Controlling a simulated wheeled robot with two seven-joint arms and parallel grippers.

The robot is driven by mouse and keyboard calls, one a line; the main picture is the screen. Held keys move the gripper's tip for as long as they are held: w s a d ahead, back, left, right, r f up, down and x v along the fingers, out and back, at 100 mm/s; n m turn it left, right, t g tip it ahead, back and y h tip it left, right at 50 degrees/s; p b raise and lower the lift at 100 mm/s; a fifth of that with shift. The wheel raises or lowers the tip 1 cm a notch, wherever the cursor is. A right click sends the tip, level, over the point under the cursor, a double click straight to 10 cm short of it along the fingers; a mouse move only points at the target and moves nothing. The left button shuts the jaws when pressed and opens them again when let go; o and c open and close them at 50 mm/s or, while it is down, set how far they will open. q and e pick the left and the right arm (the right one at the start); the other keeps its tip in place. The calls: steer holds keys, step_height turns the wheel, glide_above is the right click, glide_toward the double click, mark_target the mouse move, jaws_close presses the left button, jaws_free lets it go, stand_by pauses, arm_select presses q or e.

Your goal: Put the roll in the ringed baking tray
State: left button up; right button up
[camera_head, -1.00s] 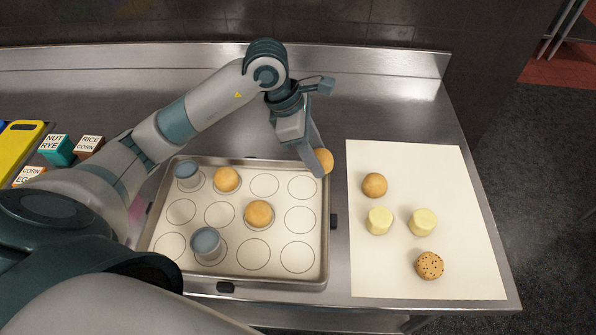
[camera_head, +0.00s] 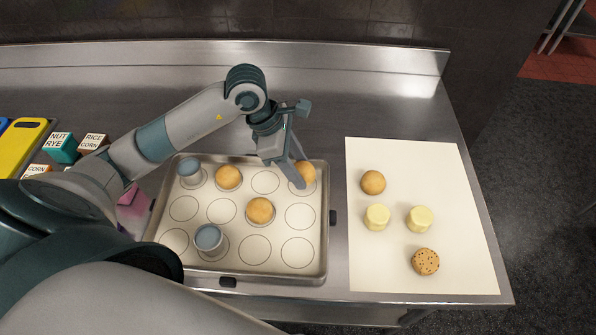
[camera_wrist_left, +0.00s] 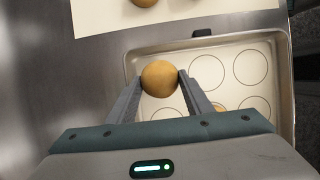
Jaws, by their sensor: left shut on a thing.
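My left gripper (camera_head: 301,178) is shut on a round golden-brown roll (camera_head: 306,172). The roll also shows between the two fingers in the left wrist view (camera_wrist_left: 159,78). Gripper and roll are over the back right corner of the ringed baking tray (camera_head: 325,240); I cannot tell how high above it. In the tray, one brown roll (camera_head: 228,177) sits in the back row and another (camera_head: 260,210) in the middle row. Two blue-grey cylinders (camera_head: 190,172) (camera_head: 208,238) also stand in rings. Several rings are empty. My right gripper is not in view.
A cream sheet (camera_head: 400,275) right of the tray holds a brown roll (camera_head: 373,182), two pale yellow cylinders (camera_head: 377,217) (camera_head: 419,219) and a speckled round piece (camera_head: 425,262). Labelled blocks (camera_head: 62,148) and a yellow board (camera_head: 22,145) lie at the left. The counter behind the tray is clear.

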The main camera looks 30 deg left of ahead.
arm_select(q)
step_height(320, 180, down, 2)
steer(key=shift+f+p, duration=0.25)
steer(key=shift+p, duration=0.25)
steer(key=shift+f, duration=0.15)
steer(key=shift+f, duration=0.1)
steer(key=o, duration=1)
steer(key=shift+o, duration=0.2)
